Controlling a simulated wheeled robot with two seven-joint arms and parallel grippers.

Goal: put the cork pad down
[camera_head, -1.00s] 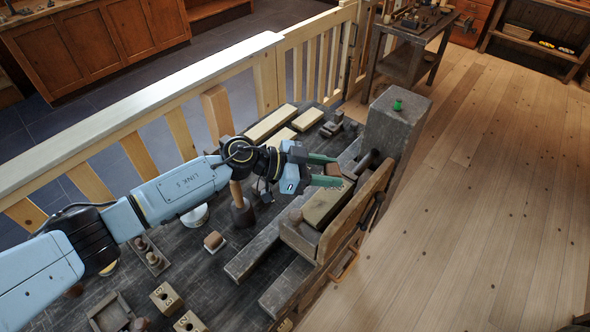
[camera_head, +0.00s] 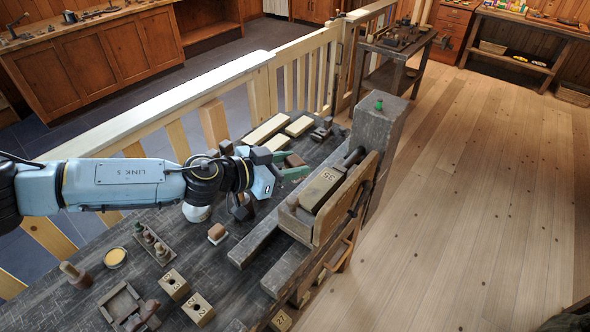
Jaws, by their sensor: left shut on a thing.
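My left gripper (camera_head: 290,165) has green fingers and reaches in from the left over the dark workbench (camera_head: 225,265). It is shut on a small brown block, which looks like the cork pad (camera_head: 295,160). The pad is partly hidden by the fingers. Gripper and pad are left of the wooden vise (camera_head: 330,212), and I cannot tell how high above the bench they are. A pale block marked 35 (camera_head: 321,188) sits in the vise. My right gripper is not in view.
Pale wooden bars (camera_head: 265,131) lie at the back of the bench, near a fence (camera_head: 215,122). A grey post with a green piece (camera_head: 379,105) on top stands at the right. Numbered blocks (camera_head: 198,309) and a round tin (camera_head: 115,257) stand at the front left.

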